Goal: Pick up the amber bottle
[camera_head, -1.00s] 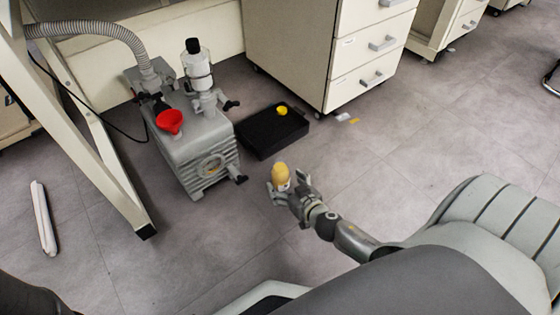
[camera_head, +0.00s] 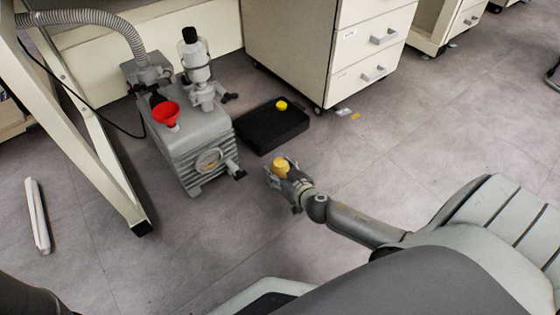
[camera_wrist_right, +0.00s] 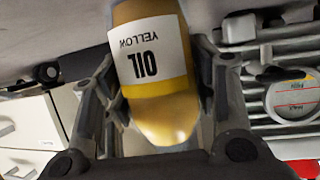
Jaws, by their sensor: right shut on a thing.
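The amber bottle (camera_head: 281,168) is between the fingers of my right gripper (camera_head: 278,176) and held above the floor. In the right wrist view the amber bottle (camera_wrist_right: 158,100) shows a white label reading "OIL" and "YELLOW", upside down there. The right gripper's fingers (camera_wrist_right: 155,105) close on it from both sides. In the head view the bottle's lower part is hidden by the gripper. My left gripper is not in view; only a dark part shows at the lower left corner.
A grey pump (camera_head: 190,150) with a red funnel (camera_head: 166,113) stands left of the gripper. A black tray (camera_head: 262,134) with a yellow cap (camera_head: 281,105) lies behind. A drawer cabinet (camera_head: 345,65) stands at the back, a white tube (camera_head: 38,215) lies at left. The floor to the right is open.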

